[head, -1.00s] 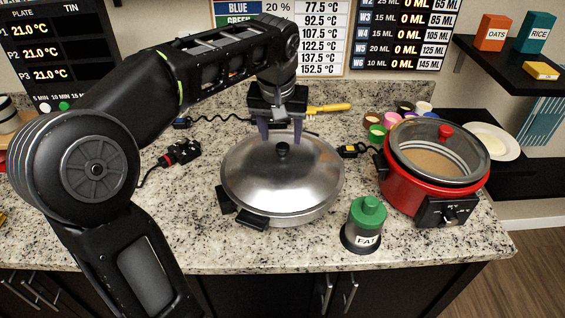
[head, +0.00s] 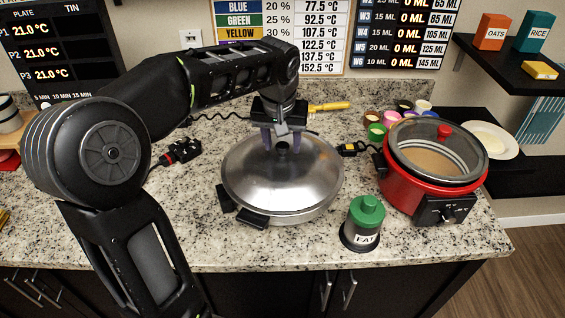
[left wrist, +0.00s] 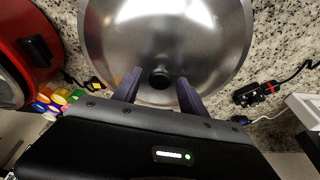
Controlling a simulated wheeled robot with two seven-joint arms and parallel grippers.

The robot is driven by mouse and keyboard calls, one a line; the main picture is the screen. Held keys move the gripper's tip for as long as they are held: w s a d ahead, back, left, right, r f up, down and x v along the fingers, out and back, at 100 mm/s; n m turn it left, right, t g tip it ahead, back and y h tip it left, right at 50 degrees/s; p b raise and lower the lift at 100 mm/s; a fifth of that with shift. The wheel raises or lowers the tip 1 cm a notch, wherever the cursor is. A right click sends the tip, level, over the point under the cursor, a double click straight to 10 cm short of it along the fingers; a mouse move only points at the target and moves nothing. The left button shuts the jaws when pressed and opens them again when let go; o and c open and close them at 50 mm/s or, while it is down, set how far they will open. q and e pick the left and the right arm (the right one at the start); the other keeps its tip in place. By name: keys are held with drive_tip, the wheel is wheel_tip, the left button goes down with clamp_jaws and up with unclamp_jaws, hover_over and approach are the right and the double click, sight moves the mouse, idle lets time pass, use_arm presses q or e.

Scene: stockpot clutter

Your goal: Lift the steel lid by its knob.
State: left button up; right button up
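The steel lid (head: 283,181) is a shiny dome covering a pan with black handles on the counter. Its black knob (head: 282,148) stands at the top middle. My left gripper (head: 283,147) is above the lid, pointing down, with its two purple fingers on either side of the knob. In the left wrist view the knob (left wrist: 159,77) lies between the spread fingers, with gaps on both sides. The lid (left wrist: 165,35) also fills the upper middle there. My right gripper is not in view.
A red slow cooker (head: 425,186) with a glass lid stands to the right. A green-capped jar labelled FAT (head: 363,228) stands front right of the pan. A black plug and cable (head: 180,152) lie to the left. Small coloured cups (head: 391,117) stand behind.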

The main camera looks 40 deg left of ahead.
use_arm(q)
clamp_jaws()
idle(0.3)
idle(0.9)
